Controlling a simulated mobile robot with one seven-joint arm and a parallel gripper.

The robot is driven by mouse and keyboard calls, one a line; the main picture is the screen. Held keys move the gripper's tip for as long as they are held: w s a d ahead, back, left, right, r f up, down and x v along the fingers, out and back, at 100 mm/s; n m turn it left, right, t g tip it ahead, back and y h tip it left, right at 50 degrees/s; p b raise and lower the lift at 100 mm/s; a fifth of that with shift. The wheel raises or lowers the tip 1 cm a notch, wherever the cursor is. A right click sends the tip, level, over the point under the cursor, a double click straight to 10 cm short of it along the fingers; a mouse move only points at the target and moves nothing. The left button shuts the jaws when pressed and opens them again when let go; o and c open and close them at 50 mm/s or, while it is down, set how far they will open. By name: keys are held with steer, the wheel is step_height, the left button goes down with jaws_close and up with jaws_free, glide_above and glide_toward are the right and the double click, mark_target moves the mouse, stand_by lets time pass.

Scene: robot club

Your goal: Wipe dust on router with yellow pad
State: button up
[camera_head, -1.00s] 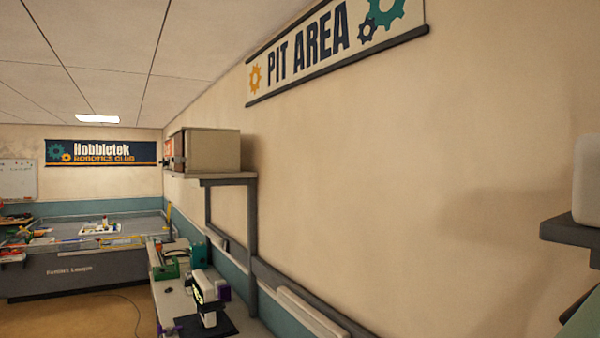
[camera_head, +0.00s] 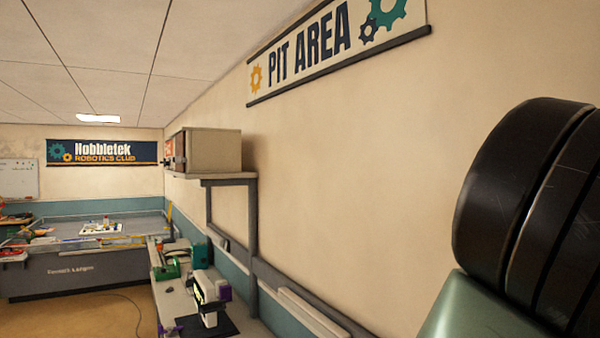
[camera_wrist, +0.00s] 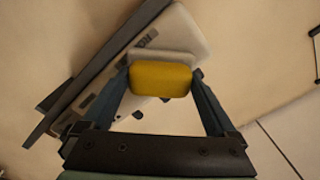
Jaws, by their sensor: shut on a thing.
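The yellow pad (camera_wrist: 160,82) is between the two fingertips of my gripper (camera_wrist: 162,75) in the wrist view, and the fingers are shut on it. A pale strip shows along the pad's upper edge. The pale, rounded router (camera_wrist: 185,32) is behind the pad in the wrist view, beside a dark grey shelf (camera_wrist: 92,68). Small dark marks show on the router near the pad. I cannot tell whether the pad touches the router or which marks are dust. The router and my gripper are not visible in the head view, where my dark arm covers the right side.
In the head view, a wall shelf (camera_head: 228,177) carries a box (camera_head: 212,150). Below it runs a workbench with a black and white device (camera_head: 208,300) and a green item (camera_head: 166,270). A long grey table (camera_head: 75,275) stands at the back left. The wall between is bare.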

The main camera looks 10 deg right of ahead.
steer(key=w, duration=0.1)
steer(key=w+a, duration=0.1)
steer(key=w, duration=0.1)
steer(key=w+a, duration=0.1)
steer(key=w, duration=0.1)
stand_by(0.4)
steer(key=shift+s+a, duration=0.1)
steer(key=shift+v, duration=2.95)
steer(key=v, duration=0.3)
steer(key=shift+b, duration=0.4)
